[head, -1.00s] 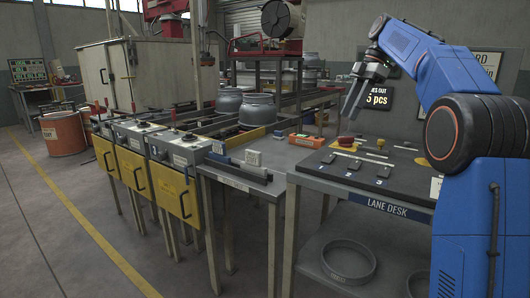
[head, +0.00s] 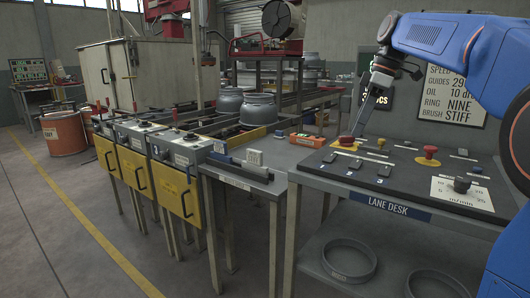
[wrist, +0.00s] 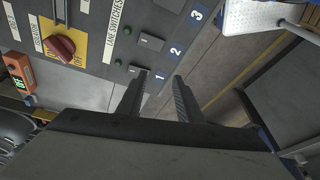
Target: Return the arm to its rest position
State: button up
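My gripper (head: 358,125) is in the air over the far side of the lane desk (head: 385,208), below the blue arm, with its fingers pointing down. In the wrist view my gripper (wrist: 161,76) has two dark fingers standing apart with nothing between them. Beyond the fingers lie the desk panel's numbered switches (wrist: 146,44) and a red rotary knob on a yellow plate (wrist: 62,46). That knob (head: 346,140) also shows in the head view, close to the fingertips in the picture; I cannot tell the gap.
A red button (head: 430,151) and a black dial (head: 462,185) sit on the panel's right side. An orange box (head: 306,140) is at its far left. A sign board (head: 456,92) stands behind. Metal cans (head: 258,108) stand on the line at the left.

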jog(key=s+d+f+m+t+h, duration=0.1)
jog(key=s+f+m, duration=0.6)
jog(key=s+f, duration=0.8)
jog(key=s+d+f+m+t+h, duration=0.1)
jog(key=s+f+m, duration=0.6)
jog(key=s+f, duration=0.7)
jog(key=s+t+h, duration=0.1)
jog(key=s+t, duration=0.1)
jog(key=s, duration=0.2)
jog(key=shift+s+d+f, duration=0.15)
jog(key=shift+d+f, duration=0.2)
jog(key=shift+f, duration=0.05)
